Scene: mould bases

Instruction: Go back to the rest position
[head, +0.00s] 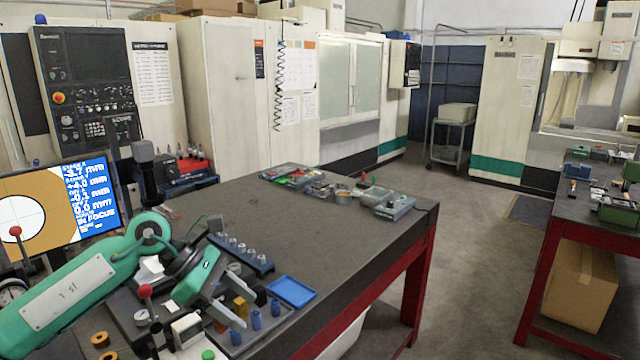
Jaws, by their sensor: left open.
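My left arm comes in from the left in teal and grey. My left gripper (252,309) is open over the near part of the dark workbench (325,240), with its two grey fingers apart and pointing right. A small yellow-orange block (240,307) shows between the fingers in the picture; I cannot tell whether it lies below them, and nothing is clearly held. Blue cylinders (275,307) stand near the fingertips, and a shallow blue tray (291,291) lies just beyond them. The gripper and arm hide part of the bench. My right gripper is not in view.
A rack of metal pieces (240,254) stands behind the gripper. A monitor (62,212) and a red-knobbed lever (146,292) are close to the arm. Bins of small parts (285,175) and a grey box (394,206) sit at the bench's far end. The bench middle is clear.

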